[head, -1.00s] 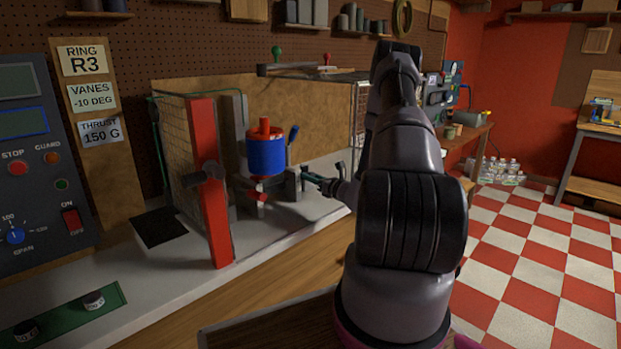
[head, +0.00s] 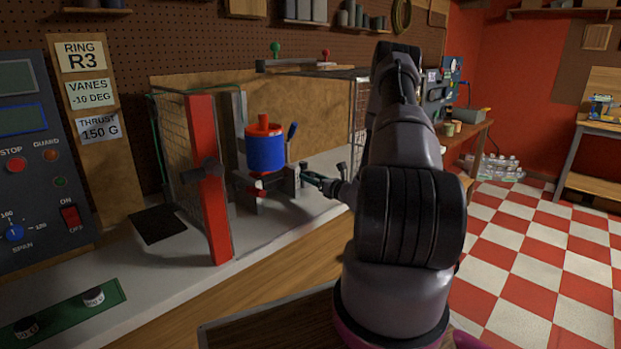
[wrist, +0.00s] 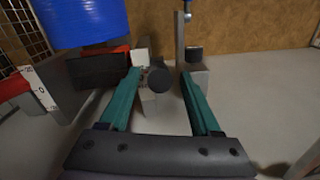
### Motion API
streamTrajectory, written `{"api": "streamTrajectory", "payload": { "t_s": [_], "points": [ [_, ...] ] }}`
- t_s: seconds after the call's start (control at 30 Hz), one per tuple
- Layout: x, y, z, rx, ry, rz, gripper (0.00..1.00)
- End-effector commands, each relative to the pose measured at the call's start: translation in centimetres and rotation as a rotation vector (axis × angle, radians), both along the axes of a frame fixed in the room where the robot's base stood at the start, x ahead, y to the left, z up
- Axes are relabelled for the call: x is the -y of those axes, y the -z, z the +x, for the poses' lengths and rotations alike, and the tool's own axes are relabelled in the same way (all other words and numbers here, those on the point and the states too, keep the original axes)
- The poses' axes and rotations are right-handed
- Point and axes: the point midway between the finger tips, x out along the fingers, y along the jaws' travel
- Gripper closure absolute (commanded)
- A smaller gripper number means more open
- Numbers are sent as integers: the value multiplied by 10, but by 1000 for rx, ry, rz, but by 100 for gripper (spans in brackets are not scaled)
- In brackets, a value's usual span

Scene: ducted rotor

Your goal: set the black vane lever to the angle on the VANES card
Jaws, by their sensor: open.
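The VANES card (head: 91,95) reads -10 DEG. A blue ducted rotor (head: 265,153) with a red top stands in the test cell; its lower part fills the wrist view's upper left (wrist: 85,20). My gripper (wrist: 160,80) is open, its two teal fingers on either side of a round black knob (wrist: 159,80), apparently the end of the black vane lever. I cannot tell whether either finger touches it. A white scale (wrist: 41,95) with 0 and 20 marks is at the left. The lever's arm and pointer are hard to make out. In the head view my gripper (head: 312,178) is just right of the rotor.
A red post (head: 210,180) and mesh guard stand left of the rotor. A grey block with a black top (wrist: 195,60) and an upright post are just beyond my right finger. A control panel (head: 35,150) is at the far left.

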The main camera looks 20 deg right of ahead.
Motion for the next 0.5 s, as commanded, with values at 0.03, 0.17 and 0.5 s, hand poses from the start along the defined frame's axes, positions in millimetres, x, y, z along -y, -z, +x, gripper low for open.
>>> {"api": "streamTrajectory", "payload": {
  "t_s": [0.03, 0.17, 0.5],
  "points": [
    [3, 1, -7, -3, 2, 0, 36],
    [11, 1, -32, -4, 4, 1, 36],
    [27, 1, -88, -3, 4, 0, 36]
  ]
}}
